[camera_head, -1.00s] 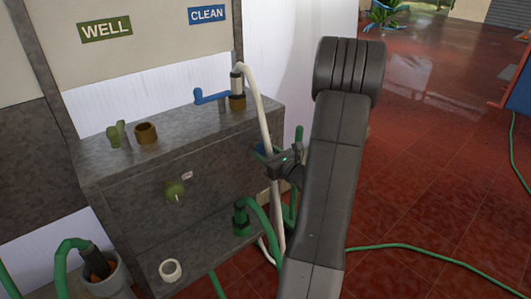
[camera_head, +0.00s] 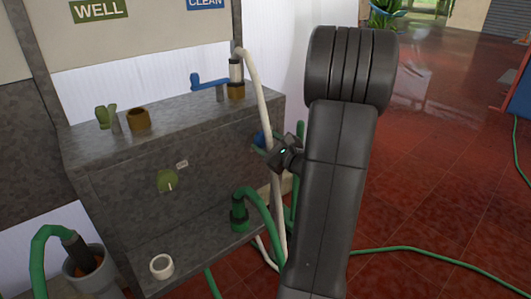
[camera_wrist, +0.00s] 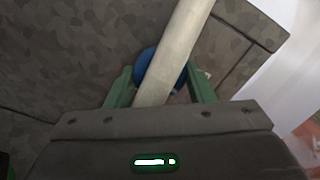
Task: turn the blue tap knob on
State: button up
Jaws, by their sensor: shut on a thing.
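The blue tap knob (camera_head: 259,138) is on the front face of the grey stone block, at its right end. My gripper (camera_head: 264,148) reaches it from the right, with my arm covering the area beside it. In the wrist view the blue knob (camera_wrist: 146,62) lies between my green fingers (camera_wrist: 159,76), whose tips are at its two sides. The white hose (camera_wrist: 173,55) runs between the fingers in front of the knob and hides much of it. The knob's marking and turn angle cannot be made out.
The white hose (camera_head: 259,88) hangs from the blue-levered top tap (camera_head: 208,81). A green hose fitting (camera_head: 239,212) and white ring (camera_head: 162,266) are on the lower ledge. Red floor lies open right.

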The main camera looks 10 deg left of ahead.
jog(key=shift+f+n+b, duration=0.15)
jog(key=shift+n+b, duration=1.15)
jog(key=shift+b, duration=0.15)
jog(key=o, duration=1)
jog(key=shift+c, duration=0.2)
jog(key=p+v, duration=0.2)
jog(key=v, duration=1.1)
jog(key=shift+s+d, duration=0.25)
jog(key=shift+d, duration=0.05)
jog(key=b+x, duration=0.2)
jog(key=x, duration=1.1)
jog(key=shift+w+a, duration=0.3)
